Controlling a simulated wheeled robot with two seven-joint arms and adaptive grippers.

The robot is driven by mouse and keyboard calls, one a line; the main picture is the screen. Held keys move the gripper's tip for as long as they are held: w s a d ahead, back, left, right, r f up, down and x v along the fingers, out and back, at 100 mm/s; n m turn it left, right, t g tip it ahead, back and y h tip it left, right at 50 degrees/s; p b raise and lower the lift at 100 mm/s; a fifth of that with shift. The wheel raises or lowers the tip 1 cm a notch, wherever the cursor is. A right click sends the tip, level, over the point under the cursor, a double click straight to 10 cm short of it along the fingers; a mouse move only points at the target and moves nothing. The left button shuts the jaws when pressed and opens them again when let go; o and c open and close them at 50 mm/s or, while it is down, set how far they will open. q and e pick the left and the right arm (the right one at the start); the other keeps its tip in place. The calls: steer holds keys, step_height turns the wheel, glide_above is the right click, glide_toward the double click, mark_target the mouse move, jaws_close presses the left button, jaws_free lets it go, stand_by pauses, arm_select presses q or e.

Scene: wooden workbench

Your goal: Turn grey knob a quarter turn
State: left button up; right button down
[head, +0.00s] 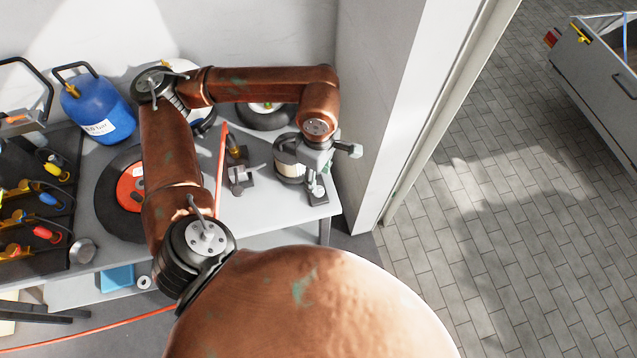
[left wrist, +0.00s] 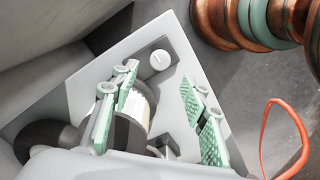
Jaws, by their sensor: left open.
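The grey knob (left wrist: 160,60) is a small round pale cap with a dark mark, on a dark square plate near the bench corner in the left wrist view. In the head view the knob (head: 317,189) sits at the bench's right front corner, below my left gripper (head: 318,165). In the left wrist view my left gripper (left wrist: 163,103) is open, its green-padded fingers spread apart. The knob shows beyond the gap between them, clear of both fingers. The right gripper is in neither view.
A beige and dark cylinder (head: 288,168) stands left of the knob; it shows behind one finger in the left wrist view (left wrist: 135,110). Another small fixture (head: 240,178) sits further left. A white wall (head: 375,110) rises behind. A blue tank (head: 97,110) stands far left.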

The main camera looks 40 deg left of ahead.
arm_select(q)
step_height(320, 180, up, 5)
stand_by(0.3)
stand_by(0.4)
